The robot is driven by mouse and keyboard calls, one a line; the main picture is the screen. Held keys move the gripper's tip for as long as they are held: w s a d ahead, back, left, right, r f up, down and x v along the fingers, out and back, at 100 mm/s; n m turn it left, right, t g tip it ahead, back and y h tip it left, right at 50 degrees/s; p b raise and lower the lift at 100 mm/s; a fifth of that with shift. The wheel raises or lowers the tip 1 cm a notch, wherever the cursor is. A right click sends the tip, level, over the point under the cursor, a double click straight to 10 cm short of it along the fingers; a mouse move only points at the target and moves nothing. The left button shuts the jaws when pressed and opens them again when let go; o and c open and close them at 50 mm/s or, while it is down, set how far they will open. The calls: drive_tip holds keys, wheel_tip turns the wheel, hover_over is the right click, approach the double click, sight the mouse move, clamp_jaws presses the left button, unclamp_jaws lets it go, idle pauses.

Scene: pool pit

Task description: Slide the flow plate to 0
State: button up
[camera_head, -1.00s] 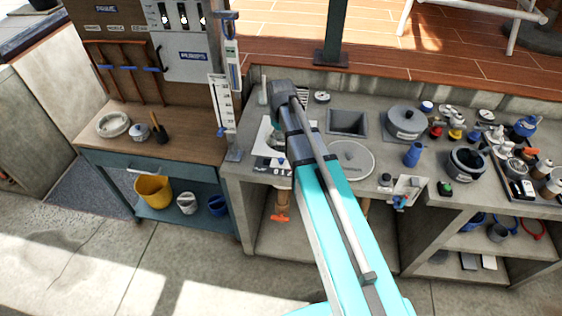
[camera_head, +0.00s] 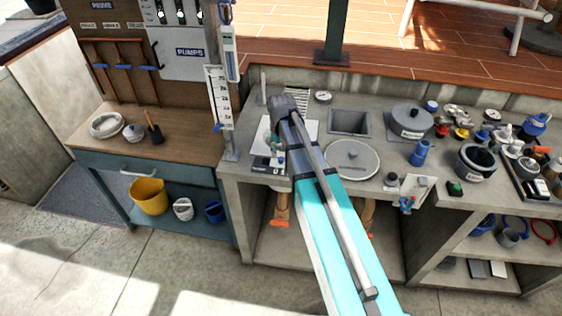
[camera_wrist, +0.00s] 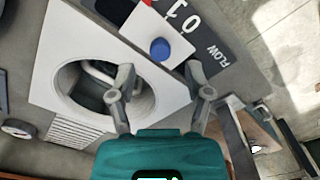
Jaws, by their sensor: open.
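The flow plate (camera_wrist: 150,32) is a small white plate with a blue knob (camera_wrist: 160,49) and a red mark at its upper edge. It lies beside a dark scale strip (camera_wrist: 222,58) marked FLOW, with 0 and 1 readable beside the plate. A white panel (camera_wrist: 52,62) with a round opening showing a pipe is next to it. My gripper (camera_wrist: 159,72) is open and empty; its two fingertips are spread on either side below the knob in the wrist view. I cannot tell whether they touch anything. In the head view my arm largely hides the plate and gripper.
The counter holds a sink (camera_head: 349,122), a round grey lid (camera_head: 352,159), a blue bottle (camera_head: 421,153) and a lidded pot (camera_head: 411,121) right of my arm. A vertical gauge post (camera_head: 219,100) stands left. A wooden bench (camera_head: 95,143) is further left.

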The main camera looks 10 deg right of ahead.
sight(281, 158)
drive_tip(key=shift+f+b, duration=1.35)
drive_tip(key=shift+f, duration=0.3)
clamp_jaws()
